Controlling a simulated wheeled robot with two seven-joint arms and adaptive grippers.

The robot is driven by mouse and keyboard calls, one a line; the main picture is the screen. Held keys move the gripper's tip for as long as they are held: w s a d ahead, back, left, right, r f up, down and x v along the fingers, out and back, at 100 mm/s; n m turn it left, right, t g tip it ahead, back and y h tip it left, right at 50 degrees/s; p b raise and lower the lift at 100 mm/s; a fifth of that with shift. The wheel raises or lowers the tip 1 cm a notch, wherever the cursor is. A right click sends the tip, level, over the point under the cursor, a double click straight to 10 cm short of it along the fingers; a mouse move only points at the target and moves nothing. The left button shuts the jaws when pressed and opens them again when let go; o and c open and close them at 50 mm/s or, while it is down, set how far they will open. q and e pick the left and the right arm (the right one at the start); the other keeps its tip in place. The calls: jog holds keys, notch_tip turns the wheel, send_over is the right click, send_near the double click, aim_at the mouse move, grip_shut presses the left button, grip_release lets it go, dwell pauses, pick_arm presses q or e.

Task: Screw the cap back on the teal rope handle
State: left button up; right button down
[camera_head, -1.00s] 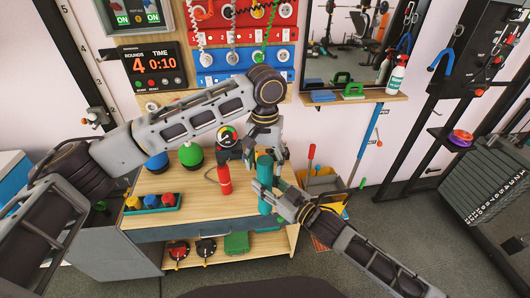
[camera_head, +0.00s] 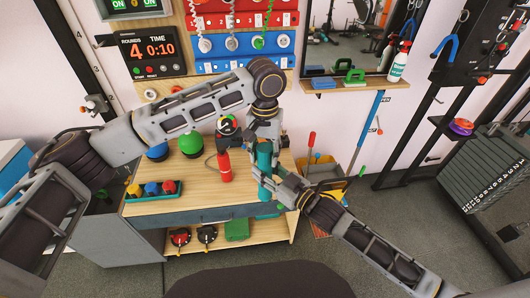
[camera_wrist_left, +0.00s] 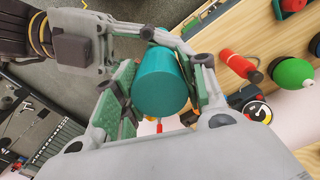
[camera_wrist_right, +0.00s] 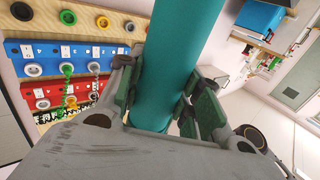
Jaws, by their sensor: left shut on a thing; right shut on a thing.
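The teal rope handle (camera_head: 264,158) is a thick, smooth cylinder, held nearly upright in front of the bench. My left gripper (camera_head: 264,142) comes from above and is shut around its upper end. In the left wrist view that teal end (camera_wrist_left: 161,88) sits between the pads with its flat face towards me. My right gripper (camera_head: 270,184) is shut around the handle lower down, and the handle (camera_wrist_right: 185,50) fills its jaws in the right wrist view. The handle's bottom sticks out below. The cap cannot be told apart from the handle, and any seam is hidden by the fingers.
The wooden bench (camera_head: 150,206) stands behind, with a red bottle-like object (camera_head: 224,168), a green ball (camera_head: 190,145) and a tray of small coloured items (camera_head: 152,190). A yellow-grey bin (camera_head: 322,170) stands right of it.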

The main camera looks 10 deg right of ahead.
pick_arm(q)
jog(key=m, duration=0.6)
jog(key=shift+m, duration=0.3)
jog(key=m, duration=0.6)
jog(key=o, duration=1.2)
jog(key=shift+r, duration=0.1)
jog(key=shift+r, duration=5.85)
